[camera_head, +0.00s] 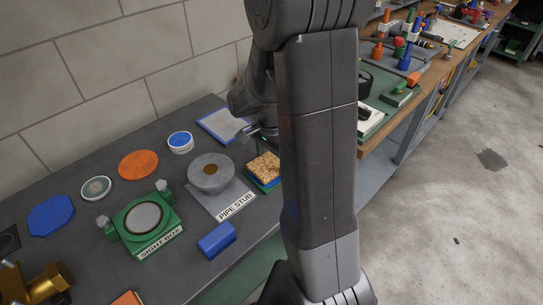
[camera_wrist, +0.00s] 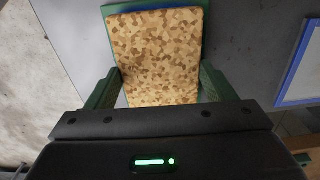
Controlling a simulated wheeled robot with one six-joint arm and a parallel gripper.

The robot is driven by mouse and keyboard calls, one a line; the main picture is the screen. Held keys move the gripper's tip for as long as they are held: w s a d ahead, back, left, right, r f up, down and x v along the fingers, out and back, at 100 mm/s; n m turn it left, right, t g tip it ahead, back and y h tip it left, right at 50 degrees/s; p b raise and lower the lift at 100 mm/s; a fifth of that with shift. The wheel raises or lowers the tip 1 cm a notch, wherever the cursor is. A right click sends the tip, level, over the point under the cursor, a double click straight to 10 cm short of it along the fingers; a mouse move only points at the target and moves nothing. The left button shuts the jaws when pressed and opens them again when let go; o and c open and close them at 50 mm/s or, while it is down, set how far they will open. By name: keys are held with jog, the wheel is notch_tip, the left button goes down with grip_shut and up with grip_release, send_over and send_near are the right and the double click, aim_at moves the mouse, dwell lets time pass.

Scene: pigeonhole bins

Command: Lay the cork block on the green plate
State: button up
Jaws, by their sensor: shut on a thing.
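The cork block (camera_head: 264,165) is a speckled tan slab near the front right of the dark bench, beside my arm. Blue and green layers show beneath its front edge; I cannot tell whether the green layer (camera_head: 274,187) is the green plate. In the wrist view the cork block (camera_wrist: 155,55) fills the space between the green fingers of my gripper (camera_wrist: 162,88), which is shut on it. A blue strip (camera_wrist: 203,4) shows past its far edge. In the head view my arm hides most of the gripper. Whether the block touches what is below is unclear.
Left of the block is a grey pipe stub (camera_head: 211,173) on a labelled plate. A green sight box (camera_head: 146,222), a blue block (camera_head: 217,239) and a blue-framed panel (camera_head: 222,125) are nearby. A wooden workbench (camera_head: 437,85) with tools stands at right.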

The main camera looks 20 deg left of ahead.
jog(key=shift+f+b, duration=0.35)
jog(key=shift+f, duration=0.25)
dwell(0.4)
jog(key=o, duration=1)
notch_tip(320, 180, up, 14)
jog(key=shift+f+p, duration=0.1)
jog(key=shift+p, duration=0.25)
notch_tip(320, 180, down, 14)
jog(key=shift+r+b, duration=0.1)
jog(key=shift+b, duration=0.25)
jog(key=shift+r, duration=0.2)
